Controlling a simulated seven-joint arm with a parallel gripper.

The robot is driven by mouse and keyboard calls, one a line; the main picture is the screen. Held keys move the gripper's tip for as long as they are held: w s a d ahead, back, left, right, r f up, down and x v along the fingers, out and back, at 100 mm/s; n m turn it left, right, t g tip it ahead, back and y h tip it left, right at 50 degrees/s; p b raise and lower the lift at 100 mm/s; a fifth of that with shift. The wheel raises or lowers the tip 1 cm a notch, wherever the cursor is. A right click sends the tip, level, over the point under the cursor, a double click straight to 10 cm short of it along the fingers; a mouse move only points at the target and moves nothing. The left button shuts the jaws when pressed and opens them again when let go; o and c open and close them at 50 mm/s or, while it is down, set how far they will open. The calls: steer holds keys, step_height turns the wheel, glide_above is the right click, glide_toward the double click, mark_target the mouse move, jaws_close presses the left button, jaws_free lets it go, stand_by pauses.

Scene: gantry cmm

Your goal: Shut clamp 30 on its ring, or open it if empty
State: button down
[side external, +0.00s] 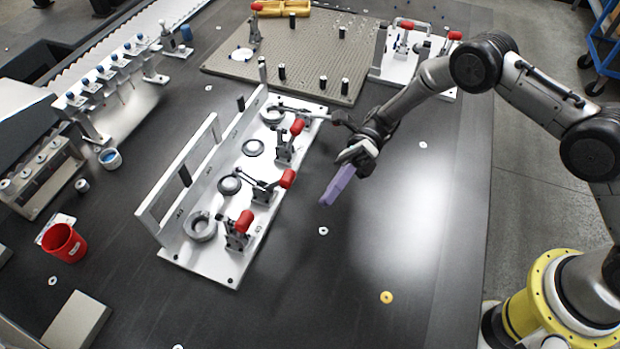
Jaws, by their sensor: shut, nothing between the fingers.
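A white fixture plate (213,262) carries a row of toggle clamps with red handles. The front clamp (238,231) has its handle raised, beside a thick grey ring (201,226). The middle clamp (265,190) has its handle leaning right and its dark arm reaching toward a ring (229,185). I cannot read which clamp is numbered 30. My gripper (329,198), with purple fingers, is shut and empty, right of the fixture.
A white upright frame (178,178) stands along the fixture's left side. A beige perforated plate (290,60) with pegs lies behind. A red cup (63,243) and a rack of blue-capped items (105,80) are left. The dark table front right is mostly clear.

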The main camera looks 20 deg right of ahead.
steer(key=w+d+f+m+t+y, duration=0.1)
steer(key=w+d+f+m+t, duration=0.1)
steer(key=d+f+m+t, duration=0.1)
steer(key=w+d+f+m+t+y, duration=0.1)
steer(key=d+f+m+t+y, duration=0.1)
steer(key=d+f+m+t, duration=0.1)
steer(key=w+d+f+m+t+y, duration=0.2)
steer(key=d+f+m+t, duration=0.1)
steer(key=d+m, duration=0.2)
steer(key=shift+w+d+f+t, duration=0.1)
steer(key=shift+w+f+t, duration=0.2)
steer(key=shift+f, duration=0.05)
steer(key=shift+w+d, duration=0.1)
steer(key=shift+d, duration=0.1)
steer(key=w+a+r, duration=0.1)
steer(key=a, duration=0.5)
steer(key=w+a+r, duration=0.1)
steer(key=a+r, duration=0.1)
steer(key=a, duration=0.4)
steer(key=shift+w+a, duration=0.2)
steer(key=shift+w, duration=0.05)
steer(key=shift+r, duration=0.1)
